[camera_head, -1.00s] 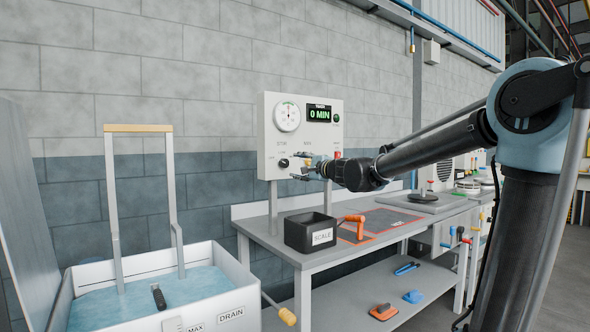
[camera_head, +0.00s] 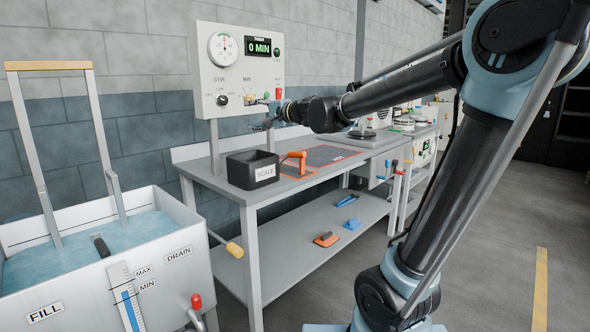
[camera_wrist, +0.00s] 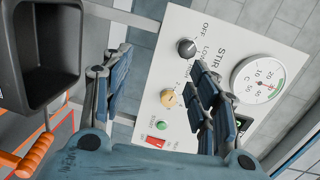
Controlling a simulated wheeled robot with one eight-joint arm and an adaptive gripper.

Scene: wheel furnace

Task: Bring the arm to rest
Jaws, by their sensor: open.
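My arm (camera_head: 400,88) reaches left across the bench from its upright blue-and-black links. My gripper (camera_head: 268,115) is in front of the white control panel (camera_head: 205,66). In the wrist view my gripper (camera_wrist: 160,85) has its two blue fingers apart with nothing between them. The panel (camera_wrist: 178,60) shows behind the fingers, with a black STIR knob (camera_wrist: 187,48), a yellow knob (camera_wrist: 169,98), a green START button (camera_wrist: 161,126) and a red switch (camera_wrist: 155,142). I cannot tell whether a finger touches the panel.
A black SCALE bin (camera_head: 240,170) and an orange-handled tool (camera_head: 296,158) sit on the bench (camera_head: 225,196) below my gripper. A water tank (camera_head: 180,236) with an upright frame stands at left. Open floor (camera_head: 490,250) lies at right.

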